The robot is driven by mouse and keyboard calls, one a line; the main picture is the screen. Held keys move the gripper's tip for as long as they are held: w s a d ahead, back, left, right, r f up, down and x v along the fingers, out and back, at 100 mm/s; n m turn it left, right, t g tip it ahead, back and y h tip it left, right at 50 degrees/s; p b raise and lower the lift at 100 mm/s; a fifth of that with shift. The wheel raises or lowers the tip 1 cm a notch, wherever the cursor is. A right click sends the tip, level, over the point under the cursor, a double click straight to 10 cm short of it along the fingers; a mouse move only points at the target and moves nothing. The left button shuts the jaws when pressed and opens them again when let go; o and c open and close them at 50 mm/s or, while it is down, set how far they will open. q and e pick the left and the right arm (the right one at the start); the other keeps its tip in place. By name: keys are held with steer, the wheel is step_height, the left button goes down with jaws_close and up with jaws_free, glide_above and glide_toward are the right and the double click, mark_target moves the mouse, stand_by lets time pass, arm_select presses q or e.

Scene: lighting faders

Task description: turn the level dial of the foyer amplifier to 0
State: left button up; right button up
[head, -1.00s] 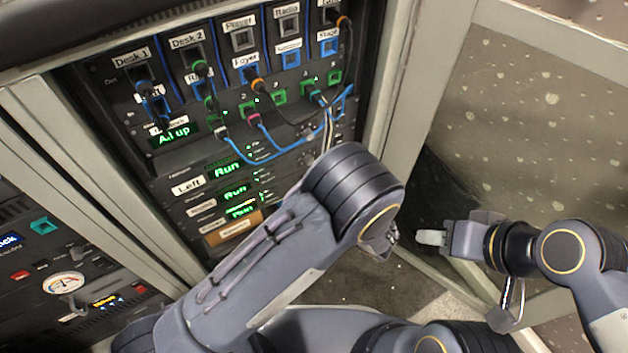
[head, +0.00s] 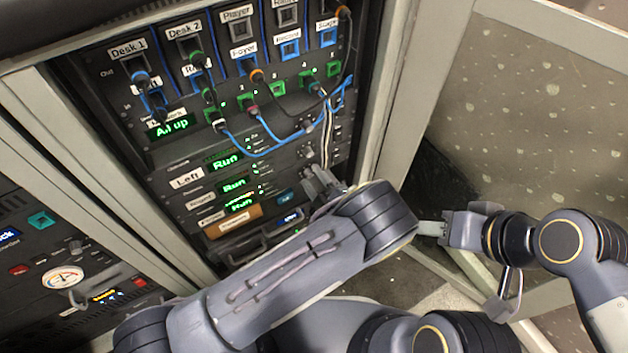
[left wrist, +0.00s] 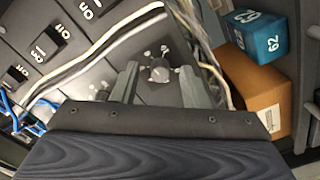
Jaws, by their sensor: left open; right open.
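In the left wrist view a small round dial (left wrist: 160,71) with a pale pointer mark sits on a dark panel with tiny markings around it. My left gripper (left wrist: 158,82) is open, with one finger on each side of this dial; I cannot tell whether they touch it. In the head view the left gripper (head: 318,184) is at the right part of the amplifier rack (head: 170,205), and the dial between its fingers is hidden there. The amplifier's name is not readable. My right gripper (head: 432,231) is open and empty, away from the rack.
White cables (left wrist: 110,45) run close beside the left fingers. Blue patch cables (head: 270,150) hang above. An orange-brown box (left wrist: 255,90) and a teal box (left wrist: 255,32) are right of the dial. Rocker switches (left wrist: 48,42) are left.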

arm_select(q)
steer(key=shift+w, duration=0.1)
jaws_close()
stand_by(0.4)
